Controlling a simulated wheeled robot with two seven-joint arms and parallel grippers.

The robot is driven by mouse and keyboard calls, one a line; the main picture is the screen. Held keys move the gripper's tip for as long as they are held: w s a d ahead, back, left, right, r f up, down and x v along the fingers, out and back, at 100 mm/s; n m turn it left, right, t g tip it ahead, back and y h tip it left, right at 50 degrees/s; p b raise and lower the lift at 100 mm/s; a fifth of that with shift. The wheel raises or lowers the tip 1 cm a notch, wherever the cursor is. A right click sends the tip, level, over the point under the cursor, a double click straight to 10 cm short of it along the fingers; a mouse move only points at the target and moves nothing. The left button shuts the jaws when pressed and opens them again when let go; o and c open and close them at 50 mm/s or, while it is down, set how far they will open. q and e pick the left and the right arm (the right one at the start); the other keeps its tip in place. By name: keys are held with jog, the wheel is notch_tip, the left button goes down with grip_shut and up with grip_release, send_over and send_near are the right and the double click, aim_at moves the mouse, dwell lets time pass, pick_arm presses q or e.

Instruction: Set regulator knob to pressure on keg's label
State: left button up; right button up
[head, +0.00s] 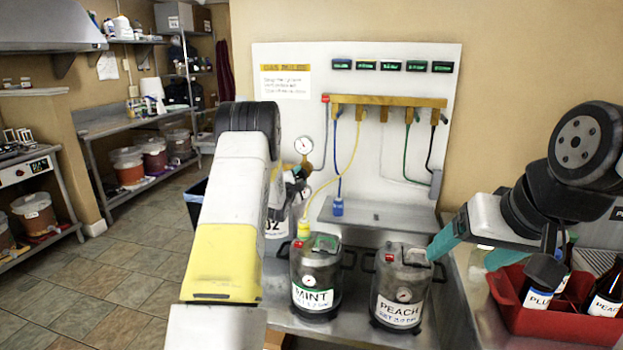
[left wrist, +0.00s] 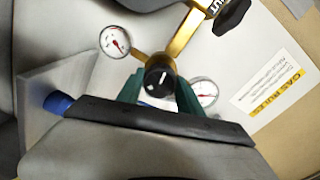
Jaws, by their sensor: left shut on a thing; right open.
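In the left wrist view, my left gripper (left wrist: 160,92) has its green fingers on both sides of the black regulator knob (left wrist: 157,76), which has a white mark. The knob sits on a brass regulator body (left wrist: 180,38) between two round dial gauges, one on the left (left wrist: 115,42) and one on the right (left wrist: 203,92). In the head view, my left arm hides this grip. The MINT keg (head: 316,275) and the PEACH keg (head: 401,285) stand upright on the metal bench. Their small label lines are hard to read. My right gripper (head: 461,254) is open and empty near the PEACH keg.
A white gas panel (head: 400,80) with a brass manifold (head: 385,101) and coloured hoses stands behind the kegs. A red crate (head: 540,320) with dark bottles is at the right. Shelves with buckets line the left, with clear tiled floor (head: 110,270) between.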

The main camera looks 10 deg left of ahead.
pick_arm(q)
jog(key=o, duration=1.4)
jog(key=shift+s, duration=0.15)
jog(key=s, duration=0.7)
jog(key=shift+s+a+r, duration=0.1)
jog(key=shift+s, duration=0.2)
